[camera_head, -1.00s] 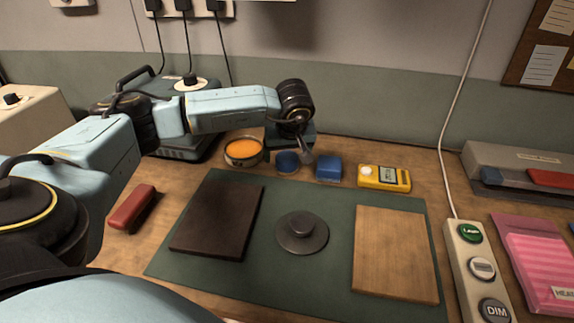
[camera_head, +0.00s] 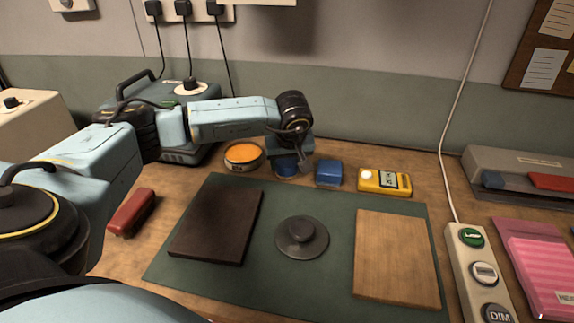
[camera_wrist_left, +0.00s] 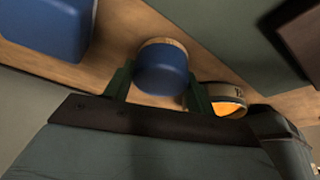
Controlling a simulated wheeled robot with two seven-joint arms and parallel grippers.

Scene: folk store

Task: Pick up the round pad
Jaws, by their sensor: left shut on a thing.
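The round pad (camera_head: 286,169) is blue and stands at the back of the wooden bench, between an orange-filled tin and a blue block. In the left wrist view the round pad (camera_wrist_left: 162,70) sits between the two green fingers. My left gripper (camera_head: 291,160) reaches down over the pad from above and is shut on it; the left wrist view shows the gripper (camera_wrist_left: 158,92) with a finger on each side. Whether the pad is clear of the bench I cannot tell. My right gripper is not in view.
The orange-filled tin (camera_head: 243,154) is close on the left, the blue block (camera_head: 329,173) close on the right. A yellow meter (camera_head: 384,181) lies further right. A green mat (camera_head: 330,205) with a dark board, a grey knobbed disc and a wooden board lies in front.

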